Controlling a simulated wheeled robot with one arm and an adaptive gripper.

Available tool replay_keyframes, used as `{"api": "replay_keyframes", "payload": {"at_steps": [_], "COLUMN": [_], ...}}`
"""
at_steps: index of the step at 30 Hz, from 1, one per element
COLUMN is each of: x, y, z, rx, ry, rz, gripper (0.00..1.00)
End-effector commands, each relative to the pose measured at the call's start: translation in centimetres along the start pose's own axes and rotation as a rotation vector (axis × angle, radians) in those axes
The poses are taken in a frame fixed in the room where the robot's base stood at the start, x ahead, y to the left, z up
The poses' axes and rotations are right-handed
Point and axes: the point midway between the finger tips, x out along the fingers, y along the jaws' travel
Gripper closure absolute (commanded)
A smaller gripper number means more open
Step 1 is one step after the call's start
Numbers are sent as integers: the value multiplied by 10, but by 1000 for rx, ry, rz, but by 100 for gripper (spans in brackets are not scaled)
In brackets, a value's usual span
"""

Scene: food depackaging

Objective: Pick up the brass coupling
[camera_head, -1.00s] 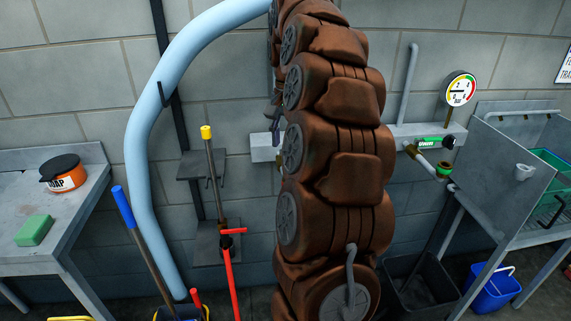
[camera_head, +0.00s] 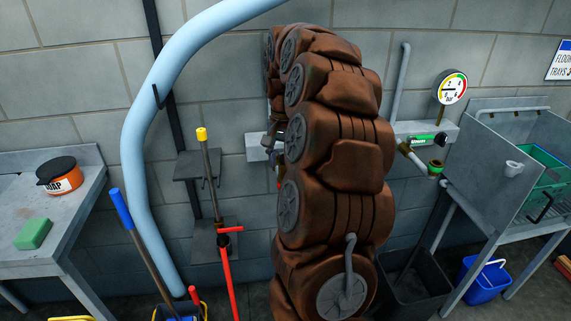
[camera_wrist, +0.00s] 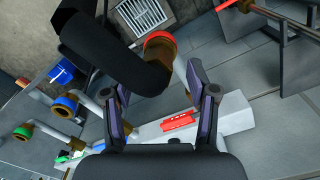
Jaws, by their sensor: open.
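In the wrist view, a brass-coloured coupling (camera_wrist: 161,55) with an orange-red ring sits at the end of a pale pipe (camera_wrist: 181,80). A thick black curved tube (camera_wrist: 105,45) crosses in front of it, and I cannot tell whether they are joined. My gripper (camera_wrist: 155,90) is open, with its fingers left and right of the view's middle and nothing held between them. The coupling shows beyond the fingertips. In the head view my arm hides most of my gripper and this coupling.
Similar pipe ends with a blue ring (camera_wrist: 67,104) and a green ring (camera_wrist: 24,131) stand to the left in the wrist view. A red label (camera_wrist: 178,121) is on the grey ledge. A gauge (camera_head: 452,87), sink (camera_head: 505,165) and black bin (camera_head: 413,285) are at right.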

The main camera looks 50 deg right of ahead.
Motion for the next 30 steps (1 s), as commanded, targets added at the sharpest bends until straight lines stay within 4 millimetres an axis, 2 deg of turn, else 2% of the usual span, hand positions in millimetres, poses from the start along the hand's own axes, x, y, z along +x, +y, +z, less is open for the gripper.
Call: {"api": "replay_keyframes", "payload": {"at_steps": [5, 11, 27, 30], "x": [10, 11, 11, 11], "y": [0, 0, 0, 0], "z": [-1, -1, 0, 0], "rx": [0, 1, 0, 0], "ry": [4, 4, 3, 3], "rz": [-2, -3, -2, -2], "gripper": [42, 42, 97, 100]}}
